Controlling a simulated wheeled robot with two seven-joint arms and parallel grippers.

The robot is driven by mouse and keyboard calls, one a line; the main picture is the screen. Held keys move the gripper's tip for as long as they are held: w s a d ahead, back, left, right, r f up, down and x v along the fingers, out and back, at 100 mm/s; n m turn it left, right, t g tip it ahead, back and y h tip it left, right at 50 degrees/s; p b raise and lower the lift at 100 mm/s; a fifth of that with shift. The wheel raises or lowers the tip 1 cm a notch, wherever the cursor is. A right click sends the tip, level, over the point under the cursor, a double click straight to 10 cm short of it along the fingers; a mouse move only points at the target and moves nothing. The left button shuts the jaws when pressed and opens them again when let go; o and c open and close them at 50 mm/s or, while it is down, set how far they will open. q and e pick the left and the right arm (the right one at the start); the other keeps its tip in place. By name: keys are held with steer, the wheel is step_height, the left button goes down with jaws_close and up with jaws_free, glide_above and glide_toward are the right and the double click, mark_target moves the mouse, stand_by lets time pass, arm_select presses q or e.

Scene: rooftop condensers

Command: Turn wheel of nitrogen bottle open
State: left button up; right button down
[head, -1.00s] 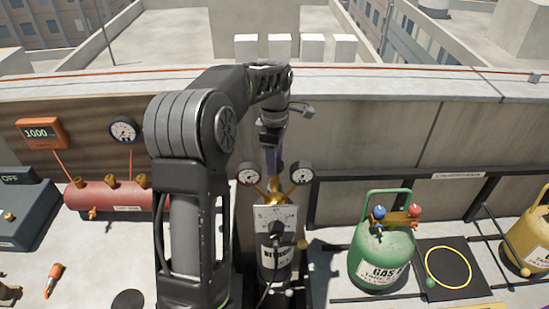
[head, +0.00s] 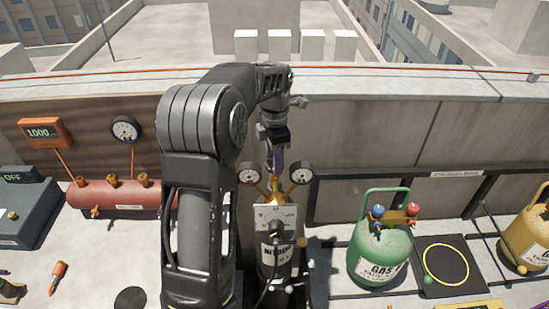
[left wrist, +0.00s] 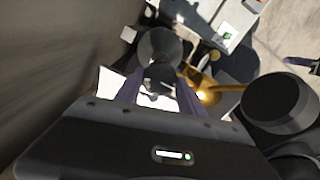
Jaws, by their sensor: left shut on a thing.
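The nitrogen bottle (head: 270,262) stands upright in the middle of the head view, partly behind my left arm. A regulator panel (head: 274,217) and two round gauges (head: 249,173) (head: 300,173) are at its top. My left gripper (head: 276,163) reaches down from above, with its purple fingers between and just behind the gauges. In the left wrist view its fingers (left wrist: 158,82) are shut on a dark round part, which looks like the bottle's wheel (left wrist: 160,76). The wheel is hidden in the head view. My right gripper is not in view.
A green gas bottle (head: 379,254) stands to the right beside a black mat with a yellow ring (head: 446,264). A red tank (head: 118,197) is at left. A concrete parapet (head: 380,135) rises close behind the bottle. An orange-handled tool (head: 58,272) lies on the floor at left.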

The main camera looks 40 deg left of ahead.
arm_select(q)
steer(key=o, duration=1.4)
steer(key=shift+c, duration=0.2)
step_height(320, 180, up, 8)
steer(key=shift+f+b, duration=0.1)
steer(key=shift+b, duration=0.5)
